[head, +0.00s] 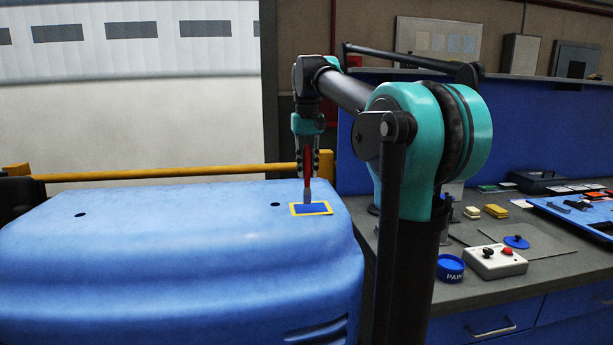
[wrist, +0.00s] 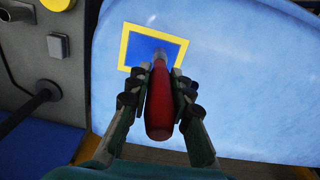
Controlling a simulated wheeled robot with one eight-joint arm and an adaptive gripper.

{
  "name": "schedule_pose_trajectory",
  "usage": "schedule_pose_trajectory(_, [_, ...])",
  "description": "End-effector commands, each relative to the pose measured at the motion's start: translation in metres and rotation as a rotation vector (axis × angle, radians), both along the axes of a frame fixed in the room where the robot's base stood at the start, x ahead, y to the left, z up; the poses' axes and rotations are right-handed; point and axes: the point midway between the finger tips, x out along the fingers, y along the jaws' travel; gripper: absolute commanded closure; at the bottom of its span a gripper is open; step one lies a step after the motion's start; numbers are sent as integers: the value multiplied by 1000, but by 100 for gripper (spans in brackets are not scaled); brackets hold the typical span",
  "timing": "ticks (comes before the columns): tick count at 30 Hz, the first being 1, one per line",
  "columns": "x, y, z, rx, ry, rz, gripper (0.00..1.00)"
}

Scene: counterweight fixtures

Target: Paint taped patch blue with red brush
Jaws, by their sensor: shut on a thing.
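The taped patch (head: 313,209) is a dark blue rectangle framed in yellow tape on top of a light blue rounded housing (head: 160,245). In the wrist view the patch (wrist: 145,48) fills the upper middle, dark blue inside its yellow border. My gripper (head: 307,165) is above the patch, shut on the red brush (wrist: 159,105). The brush (head: 307,158) points down, and its tip is at the patch's upper left part in the head view. I cannot tell whether the bristles touch the surface. The tip is partly hidden behind the handle in the wrist view.
A yellow rail (head: 170,173) runs behind the housing. On the grey bench at right stand a blue paint tub (head: 450,268), a blue lid (head: 516,242), a control box (head: 495,262) with a red button, yellow blocks (head: 495,211) and a blue tray (head: 575,215).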

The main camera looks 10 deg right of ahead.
Motion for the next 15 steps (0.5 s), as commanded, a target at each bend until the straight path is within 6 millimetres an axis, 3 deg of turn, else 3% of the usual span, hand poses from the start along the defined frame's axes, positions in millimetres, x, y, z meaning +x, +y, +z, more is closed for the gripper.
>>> schedule_pose_trajectory(15, [-3, -3, 47, 0, 0, -1, 100])
